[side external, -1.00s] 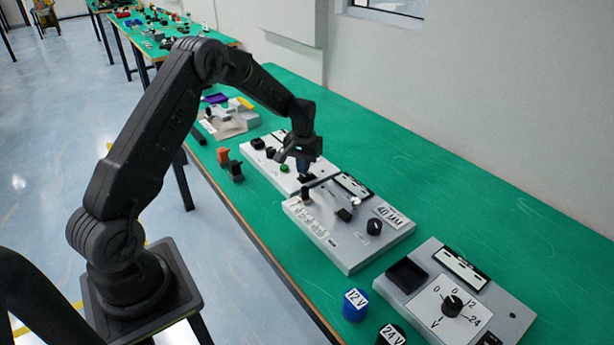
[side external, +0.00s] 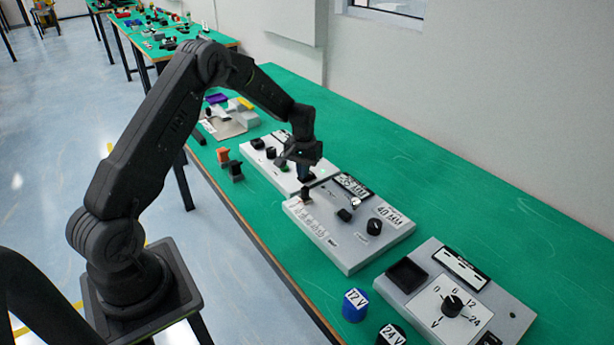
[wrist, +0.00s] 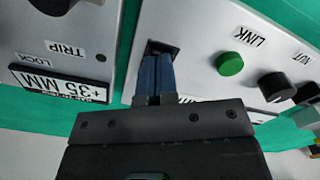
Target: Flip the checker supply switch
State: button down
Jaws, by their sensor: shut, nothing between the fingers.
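My gripper (wrist: 158,58) is shut, its blue fingertips pressed together and empty. In the side external view it (side external: 304,178) points down at the near end of the white panel (side external: 272,162). In the wrist view the fingertips are at a small black rocker-like switch (wrist: 161,47) on this panel; they partly cover it, so I cannot tell its position or whether they touch it. It carries no readable label. The neighbouring grey panel (side external: 350,250) has a display that reads "+35 MM" in the wrist view (wrist: 62,84).
On the white panel, a green button (wrist: 230,63) marked LINK and a black knob (wrist: 276,86) sit beside the fingers. A grey panel with a voltage dial (side external: 452,306) and blue 12 V piece (side external: 355,305) are at the front right.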

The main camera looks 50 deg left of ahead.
jog(key=shift+r, duration=3.45)
jog(key=s+d+r+m+t, duration=0.1)
jog(key=s+d+r, duration=0.45)
jog(key=r, duration=0.25)
jog(key=s+d+r+m+t, duration=0.2)
jog(key=s+d+r, duration=0.3)
jog(key=d+r, duration=0.25)
jog(key=s+d+r+m+t, duration=0.1)
jog(key=s+d, duration=0.3)
jog(key=s, duration=0.5)
jog(key=s+d+r+m+t, duration=0.1)
jog(key=s+d, duration=0.3)
jog(key=s, duration=0.5)
jog(key=shift+d+r+m+t, duration=0.2)
jog(key=shift+r+m+t, duration=0.1)
jog(key=shift+r+m, duration=0.25)
